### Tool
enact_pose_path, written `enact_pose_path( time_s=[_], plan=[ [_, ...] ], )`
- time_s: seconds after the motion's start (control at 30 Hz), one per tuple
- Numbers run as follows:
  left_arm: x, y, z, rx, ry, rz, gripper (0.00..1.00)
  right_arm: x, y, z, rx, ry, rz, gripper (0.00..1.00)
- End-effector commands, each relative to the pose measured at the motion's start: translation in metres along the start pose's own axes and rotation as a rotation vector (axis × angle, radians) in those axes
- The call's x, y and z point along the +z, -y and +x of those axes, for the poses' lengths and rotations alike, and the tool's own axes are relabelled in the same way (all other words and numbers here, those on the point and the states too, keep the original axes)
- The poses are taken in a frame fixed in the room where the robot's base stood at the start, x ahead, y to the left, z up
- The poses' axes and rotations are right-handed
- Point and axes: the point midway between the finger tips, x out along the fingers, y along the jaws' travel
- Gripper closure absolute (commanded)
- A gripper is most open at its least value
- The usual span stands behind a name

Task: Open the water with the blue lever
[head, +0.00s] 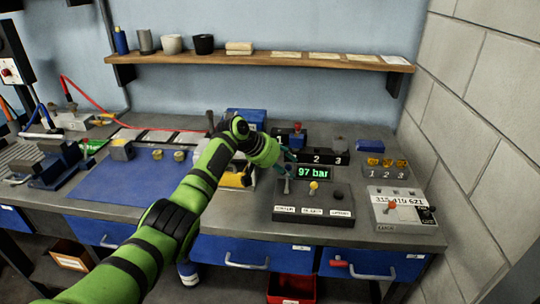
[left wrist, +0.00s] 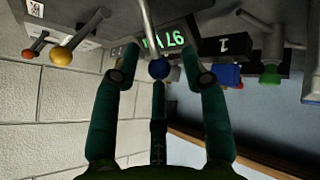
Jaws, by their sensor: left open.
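The control box (head: 313,204) stands on the bench with a green "97 bar" display (head: 313,172). The display also shows upside down in the left wrist view (left wrist: 168,38). The lever with the blue ball knob (left wrist: 158,69) is in the middle of the left wrist view. My left gripper (head: 287,162) is open at the box's left lever, its fingers spread around the blue knob with visible gaps at the sides. The fingers largely hide the knob in the head view. My right gripper is not seen.
A numbered black block (head: 325,158) is behind the display. A grey box with an orange lever (head: 402,207) stands to the right. A blue mat (head: 130,178) lies at left. A wooden shelf (head: 260,60) runs along the wall above. Drawers line the bench front.

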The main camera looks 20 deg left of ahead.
Motion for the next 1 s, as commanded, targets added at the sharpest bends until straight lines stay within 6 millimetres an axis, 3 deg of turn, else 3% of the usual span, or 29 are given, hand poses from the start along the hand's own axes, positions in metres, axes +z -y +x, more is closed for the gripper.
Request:
enact_pose_path(
  time_s=[0.3,0.5,1.0],
  plan=[
    [0.0,0.001,-0.062,-0.003,-0.003,0.001,0.56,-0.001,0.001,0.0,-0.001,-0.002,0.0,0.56],
    [0.0,0.0,-0.091,-0.002,-0.001,0.001,0.56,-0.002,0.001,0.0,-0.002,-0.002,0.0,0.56],
    [0.0,0.0,-0.1,-0.001,0.001,0.0,0.56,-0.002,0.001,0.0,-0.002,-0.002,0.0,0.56]
  ],
)
